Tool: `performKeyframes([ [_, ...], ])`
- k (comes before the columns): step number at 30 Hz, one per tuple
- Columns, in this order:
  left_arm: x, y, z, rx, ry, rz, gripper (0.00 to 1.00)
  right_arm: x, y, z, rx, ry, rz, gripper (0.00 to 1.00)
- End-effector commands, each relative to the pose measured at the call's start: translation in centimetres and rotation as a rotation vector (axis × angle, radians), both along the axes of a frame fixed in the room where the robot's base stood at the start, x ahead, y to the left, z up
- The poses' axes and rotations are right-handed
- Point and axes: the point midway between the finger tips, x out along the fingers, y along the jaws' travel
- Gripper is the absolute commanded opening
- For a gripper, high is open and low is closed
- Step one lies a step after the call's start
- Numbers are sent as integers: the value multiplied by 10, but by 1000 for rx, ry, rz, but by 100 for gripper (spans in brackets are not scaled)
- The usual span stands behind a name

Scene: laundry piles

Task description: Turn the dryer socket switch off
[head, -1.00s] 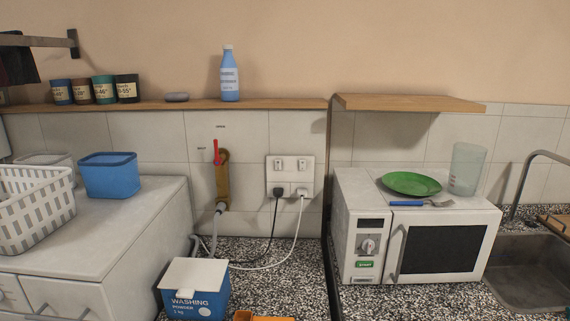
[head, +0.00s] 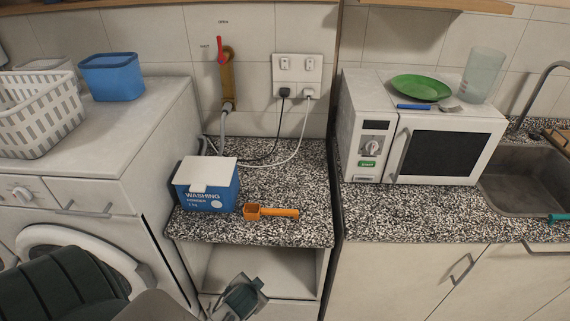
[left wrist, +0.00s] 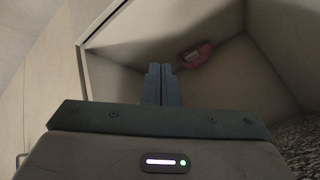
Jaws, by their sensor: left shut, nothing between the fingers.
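A white double socket plate (head: 298,82) is on the tiled wall behind the counter. It has two small switches, the left one (head: 284,63) and the right one (head: 310,64). A black plug (head: 284,92) sits in the left outlet and a white plug (head: 308,93) in the right. Which one feeds the dryer cannot be told, nor can the switch positions. My left gripper (head: 252,284) is low in front of the counter, well below the socket. In the left wrist view its fingers (left wrist: 162,85) are together and empty. My right gripper is not in view.
A washing powder box (head: 208,186) and an orange scoop (head: 272,211) stand on the speckled counter (head: 285,225) below the socket. A microwave (head: 420,130) is to the right. An open cubby (head: 250,268) lies under the counter; a red item (left wrist: 197,55) shows inside it.

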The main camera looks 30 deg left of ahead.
Motion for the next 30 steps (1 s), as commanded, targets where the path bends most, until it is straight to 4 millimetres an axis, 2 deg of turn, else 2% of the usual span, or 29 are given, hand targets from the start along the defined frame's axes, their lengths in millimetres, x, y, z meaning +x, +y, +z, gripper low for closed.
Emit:
performKeyframes([
  [1,10,1,36,24,-43,-3,0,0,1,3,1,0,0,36],
  [3,18,3,75,54,-85,-1,0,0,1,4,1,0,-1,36],
  [6,23,3,120,84,-136,3,0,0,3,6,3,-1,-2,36],
  [13,27,6,195,142,-233,14,0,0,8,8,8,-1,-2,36],
  [17,52,19,225,237,-330,-7,0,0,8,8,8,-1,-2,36],
  [23,112,44,274,466,-523,-93,0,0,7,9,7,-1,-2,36],
  [26,150,53,312,631,-641,-169,0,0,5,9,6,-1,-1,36],
  [30,211,59,383,962,-815,-355,0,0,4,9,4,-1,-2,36],
])
